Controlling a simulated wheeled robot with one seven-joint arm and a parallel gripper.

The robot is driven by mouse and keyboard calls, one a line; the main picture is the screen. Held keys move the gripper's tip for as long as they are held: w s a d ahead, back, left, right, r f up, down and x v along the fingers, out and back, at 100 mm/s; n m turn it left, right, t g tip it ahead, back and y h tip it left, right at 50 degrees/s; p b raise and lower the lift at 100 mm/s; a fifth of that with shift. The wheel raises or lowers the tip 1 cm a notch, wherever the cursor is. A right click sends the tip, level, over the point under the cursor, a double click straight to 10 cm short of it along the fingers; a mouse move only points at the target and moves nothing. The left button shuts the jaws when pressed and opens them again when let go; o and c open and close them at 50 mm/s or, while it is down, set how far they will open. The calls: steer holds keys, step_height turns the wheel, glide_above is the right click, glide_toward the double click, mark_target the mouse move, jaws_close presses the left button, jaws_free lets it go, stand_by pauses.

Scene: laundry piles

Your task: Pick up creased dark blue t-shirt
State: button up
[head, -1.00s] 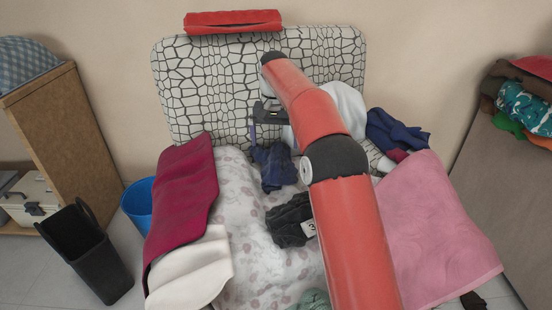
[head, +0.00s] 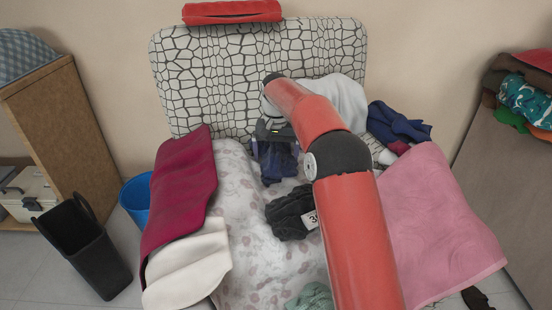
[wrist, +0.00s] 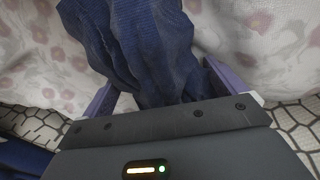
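A creased dark blue cloth (head: 279,163), which looks like the t-shirt, lies on the pale flower-patterned fabric directly below my gripper (head: 270,140). In the wrist view the dark blue cloth (wrist: 150,45) is bunched and fills the space between the fingers. My gripper (wrist: 165,92) has its two purple fingers wide apart, one on each side of the cloth. I cannot tell whether they touch it. A second dark blue garment (head: 398,123) lies to the right, beyond my arm.
A black garment (head: 290,212) with a white tag lies nearer. A maroon cloth (head: 178,190) and cream cloth (head: 188,265) lie left, a pink cloth (head: 440,225) right. A white cloth (head: 345,100) and patterned backrest (head: 215,75) stand behind.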

steer(key=c, duration=1)
steer(key=shift+r, duration=0.1)
